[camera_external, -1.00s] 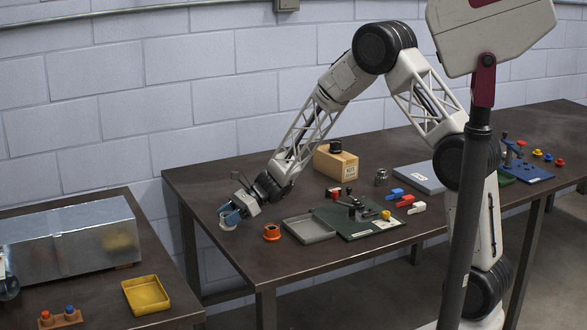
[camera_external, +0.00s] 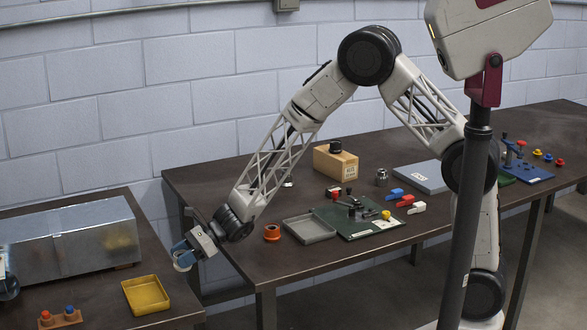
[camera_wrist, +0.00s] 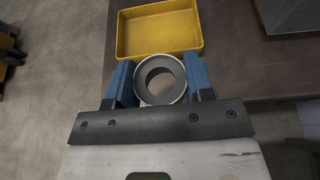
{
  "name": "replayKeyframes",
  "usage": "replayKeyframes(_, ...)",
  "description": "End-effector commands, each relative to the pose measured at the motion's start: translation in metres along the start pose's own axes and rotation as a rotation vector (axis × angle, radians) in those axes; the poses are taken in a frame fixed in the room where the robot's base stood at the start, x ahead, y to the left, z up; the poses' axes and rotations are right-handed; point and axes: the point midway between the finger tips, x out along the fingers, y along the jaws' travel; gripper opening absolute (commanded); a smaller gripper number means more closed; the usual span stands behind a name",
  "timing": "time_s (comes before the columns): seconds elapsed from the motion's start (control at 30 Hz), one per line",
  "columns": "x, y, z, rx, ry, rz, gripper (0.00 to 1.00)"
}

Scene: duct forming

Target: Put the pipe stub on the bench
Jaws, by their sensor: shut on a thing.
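The pipe stub is a short, light grey ring with a round hole; it shows in the wrist view (camera_wrist: 139,78) between two blue fingers. My gripper (camera_external: 181,254) is shut on it, and it also shows in the wrist view (camera_wrist: 160,82). In the external view the pipe stub (camera_external: 184,262) hangs below the fingers, over the gap between the two benches. The left bench (camera_external: 100,292) has a dark top, and so does the long right bench (camera_external: 225,185).
A yellow tray (camera_external: 146,296) lies near the left bench's right edge, with a sheet-metal duct (camera_external: 70,243) behind it. A small wooden block with knobs (camera_external: 60,318) is at the front. An orange ring (camera_external: 272,233) and a grey tray (camera_external: 308,229) sit on the right bench.

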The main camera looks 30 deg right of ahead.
Motion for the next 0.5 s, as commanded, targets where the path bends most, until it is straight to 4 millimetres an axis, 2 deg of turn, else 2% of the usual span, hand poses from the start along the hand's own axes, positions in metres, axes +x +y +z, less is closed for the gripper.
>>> replayKeyframes(0.2,0.036,0.042,0.008,0.002,0.001,-0.002,0.24)
replayKeyframes(0.5,0.072,0.09,0.016,0.005,0.001,-0.01,0.24)
